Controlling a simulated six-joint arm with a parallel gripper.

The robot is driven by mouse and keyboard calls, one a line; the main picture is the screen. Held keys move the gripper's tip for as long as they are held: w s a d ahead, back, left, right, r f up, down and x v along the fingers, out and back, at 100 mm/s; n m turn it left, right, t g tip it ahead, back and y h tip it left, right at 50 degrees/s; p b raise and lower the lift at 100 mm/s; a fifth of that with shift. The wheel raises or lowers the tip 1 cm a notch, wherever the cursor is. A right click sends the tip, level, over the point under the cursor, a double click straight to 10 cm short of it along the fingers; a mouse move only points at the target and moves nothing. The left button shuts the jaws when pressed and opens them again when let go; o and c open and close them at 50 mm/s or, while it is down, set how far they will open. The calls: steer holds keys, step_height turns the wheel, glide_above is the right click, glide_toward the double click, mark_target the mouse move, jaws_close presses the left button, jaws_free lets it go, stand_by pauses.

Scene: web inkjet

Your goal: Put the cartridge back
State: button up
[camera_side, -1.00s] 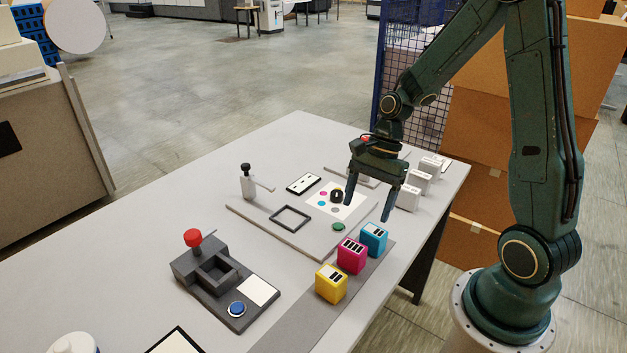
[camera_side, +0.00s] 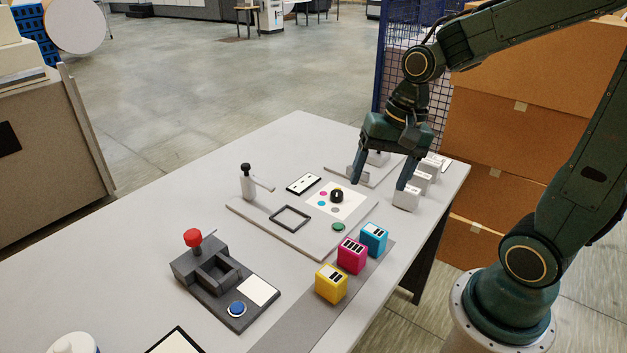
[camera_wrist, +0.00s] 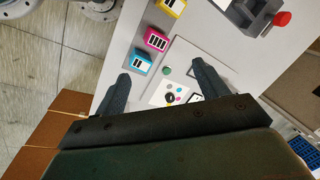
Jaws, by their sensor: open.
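Three cartridges stand in a row along a darker grey strip on the table: yellow (camera_side: 331,284), magenta (camera_side: 352,255) and cyan (camera_side: 373,239). All are upright and apart from my gripper, with bar marks on top. They also show in the wrist view: cyan (camera_wrist: 141,62), magenta (camera_wrist: 154,40), yellow (camera_wrist: 173,6). A dark grey station (camera_side: 215,280) with an open square socket, red knob and blue button sits at the front left. My gripper (camera_side: 380,182) is open, with nothing seen between its fingers, above the back right of the table near the white blocks.
A light grey plate (camera_side: 290,243) carries a square frame, a black dial on a coloured-dot card, a green button and a black-topped post (camera_side: 248,182). Several white blocks (camera_side: 406,198) line the right edge. Stacked cardboard boxes (camera_side: 530,110) and a blue mesh cage stand behind.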

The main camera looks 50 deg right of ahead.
steer(key=s+a+r+n+t+h, duration=0.1)
steer(key=s+a+r+n+t, duration=0.1)
steer(key=s+r+n, duration=0.5)
steer(key=shift+s+a+r+n+t+h, duration=0.2)
steer(key=shift+s+r+n+t+h, duration=0.15)
steer(key=shift+s+n+t, duration=0.7)
steer(key=shift+n, duration=0.25)
stand_by(0.3)
